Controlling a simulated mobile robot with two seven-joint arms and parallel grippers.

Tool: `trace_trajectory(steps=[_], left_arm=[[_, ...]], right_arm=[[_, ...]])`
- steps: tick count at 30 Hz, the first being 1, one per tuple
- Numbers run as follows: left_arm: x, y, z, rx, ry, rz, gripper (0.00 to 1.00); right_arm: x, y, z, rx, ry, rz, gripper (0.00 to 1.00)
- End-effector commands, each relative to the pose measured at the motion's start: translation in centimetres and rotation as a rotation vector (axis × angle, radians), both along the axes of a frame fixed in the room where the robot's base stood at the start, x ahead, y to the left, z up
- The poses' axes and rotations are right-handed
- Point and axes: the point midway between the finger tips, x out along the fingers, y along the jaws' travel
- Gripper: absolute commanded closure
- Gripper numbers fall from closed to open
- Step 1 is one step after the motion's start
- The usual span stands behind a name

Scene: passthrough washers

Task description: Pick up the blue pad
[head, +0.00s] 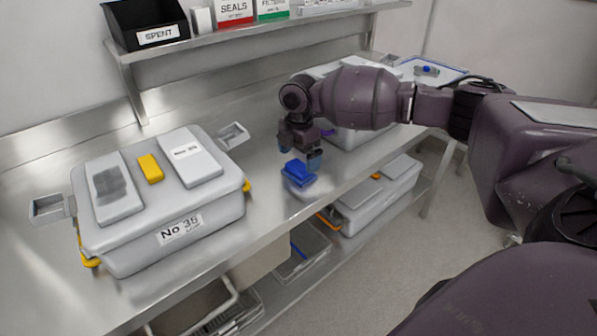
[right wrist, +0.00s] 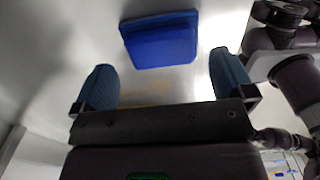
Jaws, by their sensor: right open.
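The blue pad (head: 298,172) lies on the steel bench near its front edge, to the right of the grey case. In the right wrist view the blue pad (right wrist: 160,42) shows ahead of the fingers, roughly centred between them. My right gripper (head: 301,156) is above and just behind the pad in the head view, fingers pointing down. In the right wrist view my right gripper (right wrist: 162,82) is open, with nothing between its blue fingertips. My left gripper is not in view.
A grey case marked No 35 (head: 185,229) stands on the left of the bench (head: 255,120). Another light case (head: 352,138) is behind my right arm. A shelf (head: 250,37) with a black SPENT bin (head: 145,22) hangs above. Cases and trays sit on the lower shelf.

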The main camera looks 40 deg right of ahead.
Motion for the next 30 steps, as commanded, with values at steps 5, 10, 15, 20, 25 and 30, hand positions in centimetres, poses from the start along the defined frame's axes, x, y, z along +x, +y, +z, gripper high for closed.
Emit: trace_trajectory(steps=[5, 10, 15, 20, 25, 30], left_arm=[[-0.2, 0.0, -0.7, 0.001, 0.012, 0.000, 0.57], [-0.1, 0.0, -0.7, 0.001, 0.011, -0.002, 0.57], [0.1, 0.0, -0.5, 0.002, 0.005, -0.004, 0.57], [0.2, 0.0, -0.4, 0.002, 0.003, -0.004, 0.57], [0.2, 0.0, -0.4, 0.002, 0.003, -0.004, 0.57], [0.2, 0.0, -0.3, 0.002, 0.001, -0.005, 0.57]], right_arm=[[-0.2, 0.0, -2.9, 0.001, 0.006, -0.001, 0.00], [-0.2, 0.0, -4.1, 0.000, 0.004, -0.001, 0.00], [-0.2, 0.0, -4.0, 0.000, 0.002, -0.001, 0.00], [-0.2, 0.0, -3.9, 0.000, 0.002, 0.000, 0.23], [-0.2, 0.0, -3.9, 0.000, 0.002, 0.000, 0.33], [-0.2, 0.0, -3.7, 0.000, 0.002, -0.001, 0.34]])
